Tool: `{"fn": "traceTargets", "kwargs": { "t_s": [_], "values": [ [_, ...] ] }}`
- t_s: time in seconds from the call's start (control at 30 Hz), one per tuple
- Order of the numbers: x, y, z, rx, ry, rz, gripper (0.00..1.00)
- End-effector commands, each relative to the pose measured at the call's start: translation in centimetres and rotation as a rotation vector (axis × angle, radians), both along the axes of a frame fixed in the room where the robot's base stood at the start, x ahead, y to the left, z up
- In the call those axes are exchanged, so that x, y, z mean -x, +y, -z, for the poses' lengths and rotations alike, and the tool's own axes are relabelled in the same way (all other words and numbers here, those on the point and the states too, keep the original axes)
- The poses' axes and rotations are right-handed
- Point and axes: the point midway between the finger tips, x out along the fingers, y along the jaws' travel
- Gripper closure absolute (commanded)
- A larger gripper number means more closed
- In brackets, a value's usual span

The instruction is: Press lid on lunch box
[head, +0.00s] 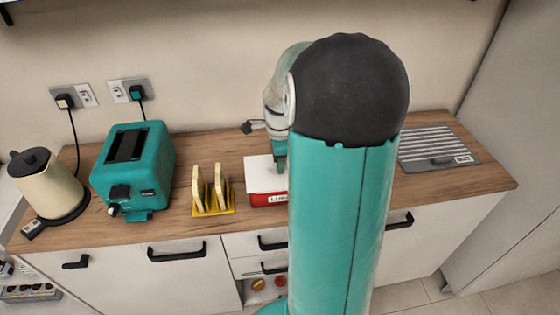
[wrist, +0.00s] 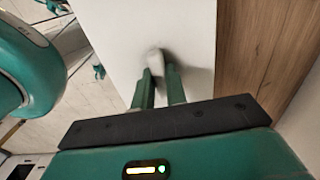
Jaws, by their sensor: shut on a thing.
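The lunch box (head: 258,199) is red with a white label on its front and stands on the wooden counter. The flat white lid (head: 259,172) lies over its top; I cannot tell whether it sits flush all round. My gripper (head: 280,160) is over the lid, partly hidden behind my own arm, which also covers the right side of the box. In the wrist view, my gripper (wrist: 161,76) is shut on a small pale knob on the white lid (wrist: 120,35). The box below the lid is hidden there.
A yellow toast rack (head: 213,211) with two slices stands just left of the box. Further left are a teal toaster (head: 133,170) and a cream kettle (head: 48,185). A grey ridged panel (head: 438,146) lies at the right. The counter's front edge (head: 250,220) is close to the box.

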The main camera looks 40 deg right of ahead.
Motion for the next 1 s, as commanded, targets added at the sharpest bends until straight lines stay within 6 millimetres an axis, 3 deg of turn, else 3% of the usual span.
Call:
{"fn": "traceTargets", "kwargs": {
  "t_s": [0.9,0.93,1.0],
  "values": [
    [0.00,-0.01,0.32,0.001,-0.001,0.000,1.00],
    [0.00,-0.02,0.32,0.001,-0.001,0.000,0.82],
    [0.00,-0.02,0.32,0.001,-0.001,0.000,0.69]
  ]
}}
